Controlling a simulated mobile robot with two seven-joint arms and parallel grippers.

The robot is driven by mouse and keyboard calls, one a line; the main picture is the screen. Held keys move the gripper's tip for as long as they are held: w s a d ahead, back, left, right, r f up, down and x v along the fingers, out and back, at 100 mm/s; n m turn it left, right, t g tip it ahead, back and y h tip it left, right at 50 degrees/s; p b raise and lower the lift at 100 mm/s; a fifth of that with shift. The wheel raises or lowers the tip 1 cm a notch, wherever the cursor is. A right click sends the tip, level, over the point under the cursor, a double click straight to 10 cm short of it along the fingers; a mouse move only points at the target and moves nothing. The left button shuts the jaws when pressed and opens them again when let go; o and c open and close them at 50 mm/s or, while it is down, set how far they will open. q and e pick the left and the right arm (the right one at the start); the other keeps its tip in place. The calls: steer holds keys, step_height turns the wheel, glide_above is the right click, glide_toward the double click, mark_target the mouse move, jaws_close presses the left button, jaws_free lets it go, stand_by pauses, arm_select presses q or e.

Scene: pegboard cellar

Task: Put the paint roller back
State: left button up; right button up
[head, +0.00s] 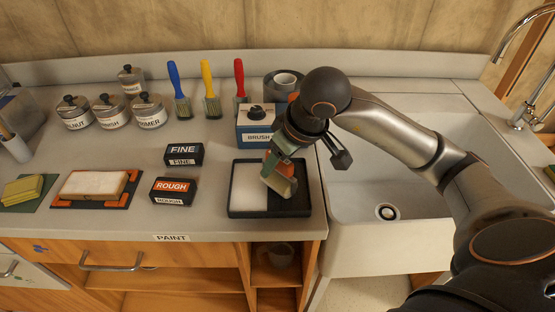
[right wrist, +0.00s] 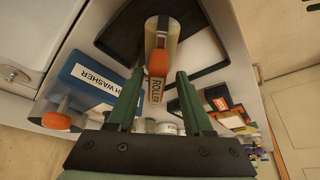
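The paint roller has a pale sleeve and an orange handle. In the head view its sleeve (head: 279,184) shows over the right, dark part of the black tray (head: 233,190), partly hidden by my gripper. In the right wrist view the orange handle (right wrist: 157,62) lies between and just beyond my fingertips, with the sleeve (right wrist: 163,30) farther off. My right gripper (right wrist: 160,76) is open, with a gap on both sides of the handle. A white ROLLER label (right wrist: 158,90) shows near the handle. My left gripper is in neither view.
The blue brush washer (head: 252,138) stands close behind the tray. Black FINE (head: 184,154) and ROUGH (head: 174,190) blocks stand left of it. Three brushes (head: 207,95) and several jars (head: 148,110) are at the back. The sink (head: 365,185) is to the right.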

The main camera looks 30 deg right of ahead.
steer(key=shift+r+p, duration=0.2)
steer(key=shift+p, duration=0.1)
steer(key=v, duration=1.2)
steer(key=shift+p, duration=0.45)
steer(key=shift+s+f, duration=0.1)
steer(key=shift+c, duration=0.4)
stand_by(0.4)
